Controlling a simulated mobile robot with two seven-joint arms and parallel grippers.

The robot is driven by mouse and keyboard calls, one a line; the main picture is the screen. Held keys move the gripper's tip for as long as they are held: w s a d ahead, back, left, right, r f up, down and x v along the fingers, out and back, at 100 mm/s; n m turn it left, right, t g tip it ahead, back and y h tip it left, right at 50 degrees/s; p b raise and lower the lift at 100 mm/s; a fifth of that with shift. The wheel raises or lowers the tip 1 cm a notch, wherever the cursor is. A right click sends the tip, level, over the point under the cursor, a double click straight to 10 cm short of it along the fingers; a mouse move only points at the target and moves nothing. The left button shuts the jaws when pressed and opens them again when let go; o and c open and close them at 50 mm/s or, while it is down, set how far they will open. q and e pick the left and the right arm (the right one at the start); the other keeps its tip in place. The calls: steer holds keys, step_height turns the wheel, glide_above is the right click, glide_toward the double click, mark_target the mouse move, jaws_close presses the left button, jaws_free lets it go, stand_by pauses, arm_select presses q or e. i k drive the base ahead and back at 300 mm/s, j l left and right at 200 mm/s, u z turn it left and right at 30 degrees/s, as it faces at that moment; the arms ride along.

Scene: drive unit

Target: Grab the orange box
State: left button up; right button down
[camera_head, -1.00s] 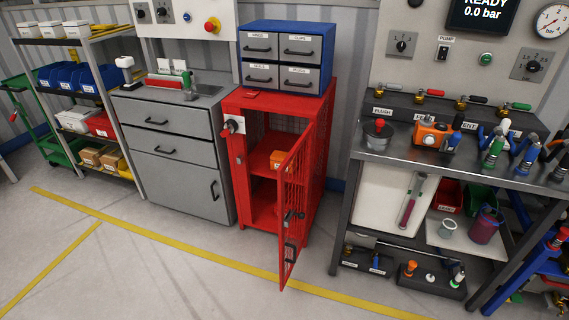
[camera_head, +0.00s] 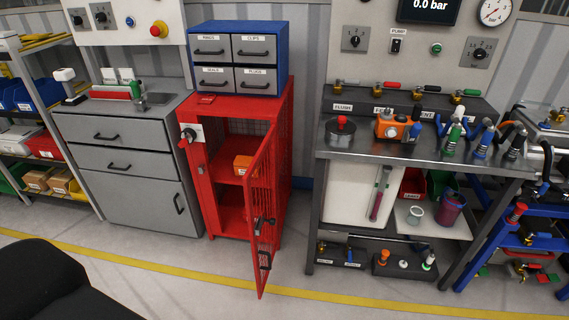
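An orange box (camera_head: 243,165) sits on the upper shelf inside the red cabinet (camera_head: 203,187). An orange device (camera_head: 397,129) on the workbench is a separate item. Neither of my grippers is in view. A dark rounded shape is at the bottom left corner; I cannot tell for sure what it is.
A blue drawer unit (camera_head: 238,28) stands on the cabinet. A grey drawer cabinet (camera_head: 130,190) is to the left. The metal workbench (camera_head: 430,158) with tools is to the right. The floor in front is clear, with a yellow line (camera_head: 345,300).

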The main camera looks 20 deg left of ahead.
mark_target(241, 162)
steer(key=i+j+z, duration=0.1)
steer(key=j+z, duration=0.5)
steer(key=j, duration=0.25)
steer(key=j+z, duration=0.2)
steer(key=j, duration=2)
steer(key=z, duration=0.05)
